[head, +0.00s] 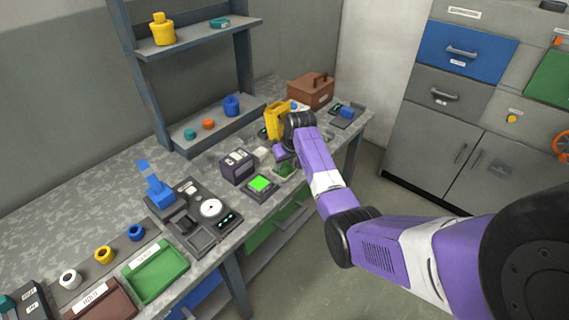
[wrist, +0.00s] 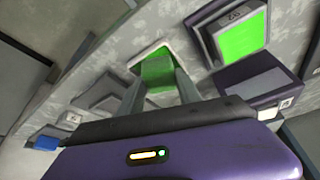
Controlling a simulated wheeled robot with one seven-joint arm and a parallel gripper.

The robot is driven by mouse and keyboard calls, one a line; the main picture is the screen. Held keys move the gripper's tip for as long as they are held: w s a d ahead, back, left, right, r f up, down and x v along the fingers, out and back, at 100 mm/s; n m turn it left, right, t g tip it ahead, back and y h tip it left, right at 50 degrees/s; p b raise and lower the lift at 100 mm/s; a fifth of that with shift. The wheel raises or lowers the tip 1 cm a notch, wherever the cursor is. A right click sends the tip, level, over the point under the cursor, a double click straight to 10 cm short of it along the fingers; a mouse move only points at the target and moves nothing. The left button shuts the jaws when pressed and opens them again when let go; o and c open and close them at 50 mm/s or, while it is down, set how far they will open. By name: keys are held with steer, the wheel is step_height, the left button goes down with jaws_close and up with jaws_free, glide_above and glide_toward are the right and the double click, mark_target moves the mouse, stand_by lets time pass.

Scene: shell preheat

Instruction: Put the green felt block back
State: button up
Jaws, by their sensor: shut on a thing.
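The green felt block (wrist: 158,74) shows between the two fingers of my gripper (wrist: 160,88) in the wrist view. The gripper is shut on it. The block is at or just above a pale-rimmed square recess (wrist: 148,52) in the worktop; I cannot tell whether it touches the bottom. In the head view my gripper (head: 284,162) is low over the bench, beside the yellow object, and a dark green patch (head: 285,170) shows just below it. The arm and fingers hide part of the block.
A device with a bright green lit square (head: 260,183) stands just left of the gripper, with a dark purple box (head: 237,167) beside it. A yellow upright object (head: 276,121) and a brown box (head: 310,91) stand behind. A dial station (head: 210,209) is farther left.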

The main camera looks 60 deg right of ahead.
steer(key=o, duration=1.2)
steer(key=shift+r, duration=0.2)
steer(key=v, duration=1.2)
steer(key=shift+w+d, duration=0.15)
